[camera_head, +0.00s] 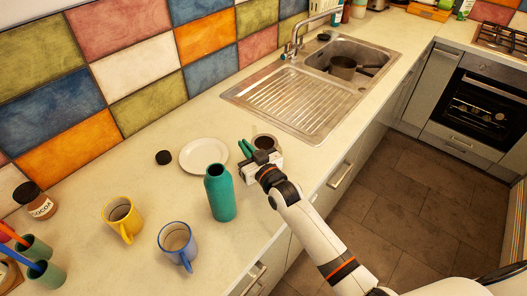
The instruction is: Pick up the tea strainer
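My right gripper (252,153) is low over the counter, between the white plate and the sink, with its arm coming in from the lower right. A small round vessel with a dark inside (265,141) sits right behind it and is partly covered by it; it may be the tea strainer, but I cannot tell for sure. Thin green parts (245,148) show at the gripper's front; I cannot tell if they are fingers or a held thing. Whether the gripper is open or shut is unclear. My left gripper is not in view.
A teal bottle (220,194) stands close left of my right gripper. A white plate (204,156), a black lid (163,157), a yellow mug (122,218) and a blue mug (177,244) are further left. The sink (290,100) holds a pot (342,67).

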